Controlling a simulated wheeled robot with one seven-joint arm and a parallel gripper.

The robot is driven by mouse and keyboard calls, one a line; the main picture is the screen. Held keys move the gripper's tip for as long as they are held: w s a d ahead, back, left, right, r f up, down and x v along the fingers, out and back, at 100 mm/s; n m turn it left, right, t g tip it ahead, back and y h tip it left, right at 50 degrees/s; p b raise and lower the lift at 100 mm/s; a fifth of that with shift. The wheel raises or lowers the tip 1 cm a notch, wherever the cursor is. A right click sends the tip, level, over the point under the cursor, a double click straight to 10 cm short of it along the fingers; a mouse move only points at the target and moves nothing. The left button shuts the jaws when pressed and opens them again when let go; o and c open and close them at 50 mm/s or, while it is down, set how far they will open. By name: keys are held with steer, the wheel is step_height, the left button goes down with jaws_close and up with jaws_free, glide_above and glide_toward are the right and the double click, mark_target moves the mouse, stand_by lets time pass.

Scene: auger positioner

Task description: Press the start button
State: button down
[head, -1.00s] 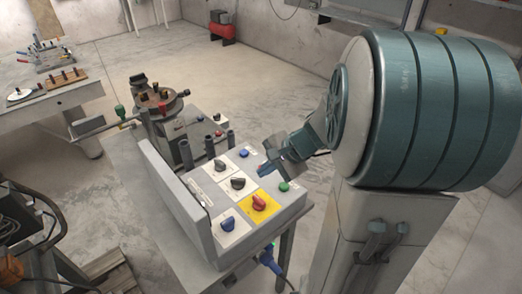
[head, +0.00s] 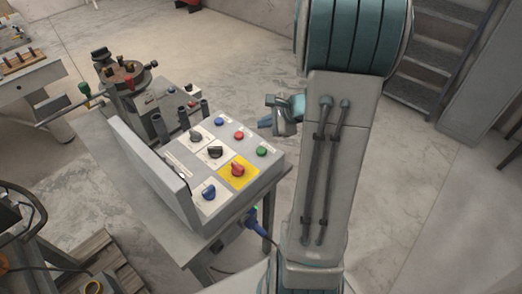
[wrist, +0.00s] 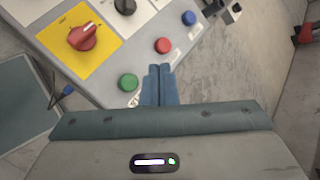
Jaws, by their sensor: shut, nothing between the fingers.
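The control box (head: 224,205) has a green button (head: 261,152) at its right corner, with a red button (head: 238,135) and a blue button (head: 219,122) further along the same edge. I cannot read their labels. In the wrist view the green button (wrist: 128,82) is just left of my gripper (wrist: 161,70), and the red button (wrist: 162,46) is just beyond the fingertips. My gripper is shut and empty. In the head view my gripper (head: 268,122) is beside the box's right edge, apart from the buttons.
A clamp device (head: 127,76) stands behind the box. Open floor (head: 420,185) lies to the right.

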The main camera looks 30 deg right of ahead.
steer(key=b, duration=0.5)
glide_above(265, 151)
step_height(265, 151, down, 7)
steer(key=shift+w+f, duration=0.1)
steer(key=shift+f+b, duration=0.45)
steer(key=shift+b, duration=0.3)
steer(key=shift+f, duration=0.15)
stand_by(0.9)
steer(key=shift+f+b, duration=0.25)
steer(key=shift+b, duration=0.35)
